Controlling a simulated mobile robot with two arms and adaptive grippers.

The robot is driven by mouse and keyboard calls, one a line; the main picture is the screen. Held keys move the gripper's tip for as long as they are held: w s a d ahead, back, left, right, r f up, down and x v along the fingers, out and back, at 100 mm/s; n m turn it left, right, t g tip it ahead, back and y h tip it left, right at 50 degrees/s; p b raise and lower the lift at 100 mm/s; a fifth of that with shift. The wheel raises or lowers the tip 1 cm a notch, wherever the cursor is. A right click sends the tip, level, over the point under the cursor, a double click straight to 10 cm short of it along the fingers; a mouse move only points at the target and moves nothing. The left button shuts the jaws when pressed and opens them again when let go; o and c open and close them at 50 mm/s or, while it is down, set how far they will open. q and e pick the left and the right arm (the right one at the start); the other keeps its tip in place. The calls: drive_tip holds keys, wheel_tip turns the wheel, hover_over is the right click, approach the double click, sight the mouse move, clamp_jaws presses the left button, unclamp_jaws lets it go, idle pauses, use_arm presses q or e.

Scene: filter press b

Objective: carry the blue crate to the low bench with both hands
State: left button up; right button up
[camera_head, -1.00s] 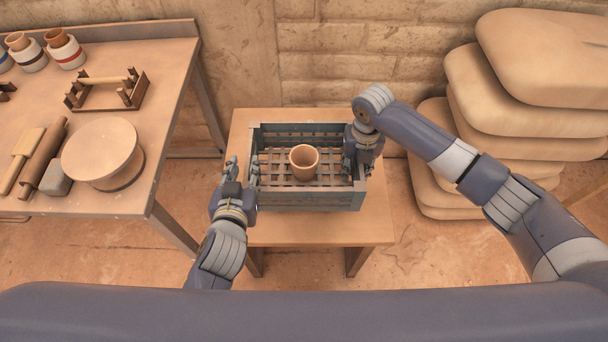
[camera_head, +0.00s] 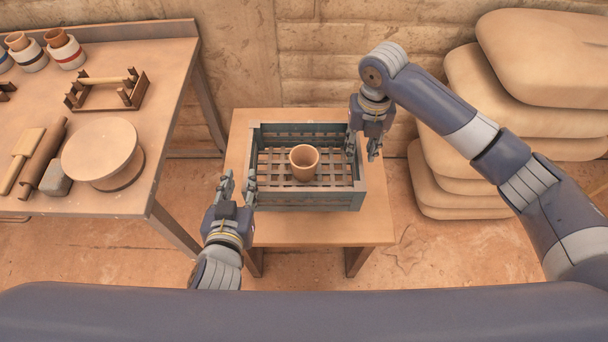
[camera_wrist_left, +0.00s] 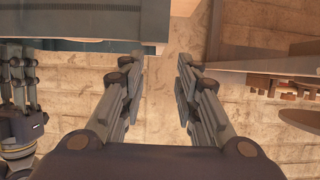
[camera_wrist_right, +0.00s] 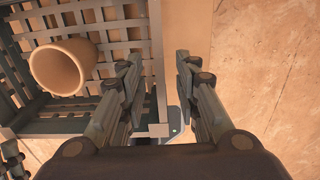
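The blue crate (camera_head: 305,201) is a grey-blue slatted box that sits level on the low bench (camera_head: 338,233). A terracotta pot (camera_head: 304,162) stands upright inside it; the pot also shows in the right wrist view (camera_wrist_right: 62,66). My left gripper (camera_head: 238,178) is open and empty, just left of the crate and apart from its left wall. In the left wrist view its fingers (camera_wrist_left: 157,62) are spread with nothing between them. My right gripper (camera_head: 363,150) is open above the crate's right wall. In the right wrist view its fingers (camera_wrist_right: 157,60) are apart, with the crate's edge below.
A worktable (camera_head: 108,202) on the left holds a round wheel head (camera_head: 102,150), rolling tools, a small wooden rack (camera_head: 106,90) and several jars. Stacked tan sacks (camera_head: 535,115) stand at the back right. A brick wall is behind the bench. Floor right of the bench is clear.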

drive_tip(key=shift+r, duration=1.3)
